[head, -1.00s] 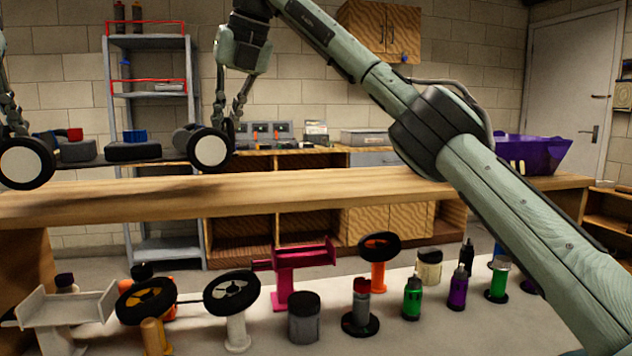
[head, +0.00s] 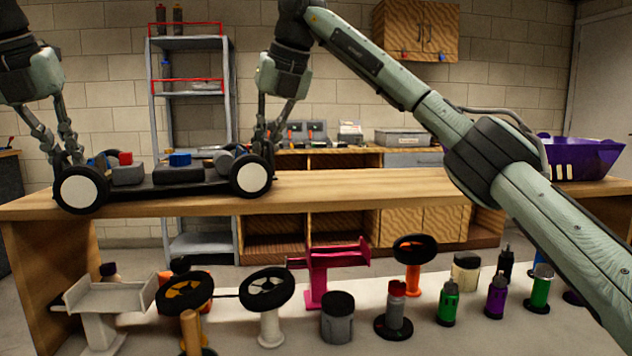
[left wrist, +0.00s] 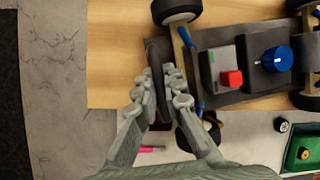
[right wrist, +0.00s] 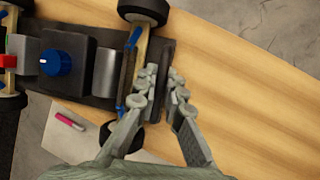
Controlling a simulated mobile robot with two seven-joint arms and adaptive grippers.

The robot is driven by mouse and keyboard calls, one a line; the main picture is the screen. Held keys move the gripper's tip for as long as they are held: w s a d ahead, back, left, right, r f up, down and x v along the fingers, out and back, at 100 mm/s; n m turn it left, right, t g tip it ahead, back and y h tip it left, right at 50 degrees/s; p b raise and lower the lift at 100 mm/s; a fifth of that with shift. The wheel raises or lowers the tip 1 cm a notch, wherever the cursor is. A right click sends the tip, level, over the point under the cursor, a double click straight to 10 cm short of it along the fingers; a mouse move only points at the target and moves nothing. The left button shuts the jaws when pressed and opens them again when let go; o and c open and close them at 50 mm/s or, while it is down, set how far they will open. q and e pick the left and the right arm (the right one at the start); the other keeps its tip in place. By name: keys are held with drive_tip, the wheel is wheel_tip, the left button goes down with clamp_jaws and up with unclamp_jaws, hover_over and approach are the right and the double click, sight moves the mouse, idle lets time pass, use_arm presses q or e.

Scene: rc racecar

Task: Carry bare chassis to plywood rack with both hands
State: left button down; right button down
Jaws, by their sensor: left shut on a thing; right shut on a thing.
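The bare chassis (head: 201,188), a dark flat plate with black wheels with white hubs, a red block and a blue knob, spans between my grippers. It looks level. My left gripper (head: 68,160) is shut on its left end; the left wrist view shows the fingers (left wrist: 160,88) on a dark end bar. My right gripper (head: 263,148) is shut at the right end; the right wrist view shows its fingers (right wrist: 163,82) at the dark end plate. I cannot tell whether the wheels touch the table. I cannot tell which piece is the plywood rack.
A wooden table (head: 350,185) lies beneath and behind the chassis. A grey shelf (head: 190,95) with red rails stands behind. Plywood-fronted cabinets (head: 390,222) stand behind the table. Wheels, spoilers and bottles fill the pale front surface (head: 240,315).

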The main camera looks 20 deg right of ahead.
use_arm(q)
drive_tip(key=c, duration=1.6)
unclamp_jaws()
use_arm(e)
drive_tip(key=c, duration=1.6)
unclamp_jaws()
use_arm(q)
drive_tip(key=shift+r, duration=0.1)
use_arm(e)
drive_tip(key=shift+s+r, duration=0.1)
drive_tip(key=shift+r, duration=0.1)
use_arm(q)
drive_tip(key=v, duration=1.2)
use_arm(e)
drive_tip(key=v, duration=1.1)
drive_tip(key=shift+s+r, duration=0.15)
drive_tip(key=shift+r, duration=0.2)
